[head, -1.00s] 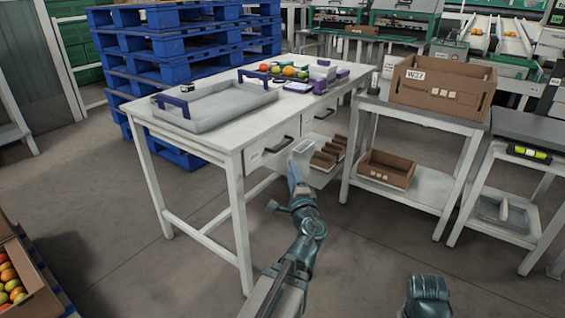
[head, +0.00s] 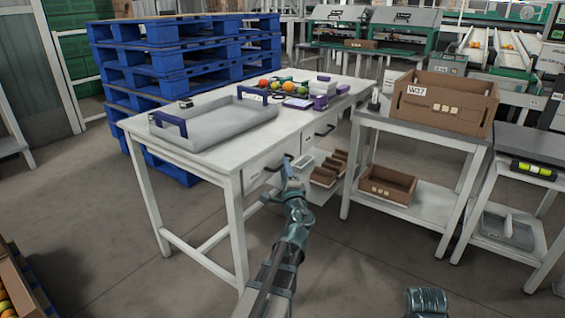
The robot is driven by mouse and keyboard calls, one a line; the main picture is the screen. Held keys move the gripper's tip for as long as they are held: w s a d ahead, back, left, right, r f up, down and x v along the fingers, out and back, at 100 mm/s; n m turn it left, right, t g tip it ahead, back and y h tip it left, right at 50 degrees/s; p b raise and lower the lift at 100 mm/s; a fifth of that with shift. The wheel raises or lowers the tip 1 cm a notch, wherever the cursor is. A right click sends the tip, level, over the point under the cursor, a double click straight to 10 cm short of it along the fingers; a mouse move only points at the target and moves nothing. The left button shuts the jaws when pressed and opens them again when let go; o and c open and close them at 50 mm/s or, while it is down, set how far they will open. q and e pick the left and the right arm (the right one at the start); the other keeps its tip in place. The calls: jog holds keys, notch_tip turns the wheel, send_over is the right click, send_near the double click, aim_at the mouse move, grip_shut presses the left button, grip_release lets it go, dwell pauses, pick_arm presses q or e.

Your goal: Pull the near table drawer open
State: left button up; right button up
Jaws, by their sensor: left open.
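The white table (head: 184,160) has two drawers in its right-hand side. The near drawer (head: 257,176) looks shut, and its dark bar handle (head: 276,166) is partly covered by my gripper. My left gripper (head: 288,168) is open right at the handle's far end. I cannot tell whether the handle lies between its fingers or whether they touch. The far drawer (head: 310,137), with its own dark handle (head: 325,131), also looks shut. Of my right arm only a piece shows at the bottom right; its gripper is out of the picture.
A grey tray (head: 215,128) with blue handles, tomatoes (head: 275,86) and small purple boxes (head: 320,102) are on the table. A grey-topped stand to the right bears a W37 cardboard box (head: 443,101). Bare floor (head: 365,255) lies in front.

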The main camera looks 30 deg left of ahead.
pick_arm(q)
jog(key=shift+x, duration=1.2)
grip_shut()
dwell(0.6)
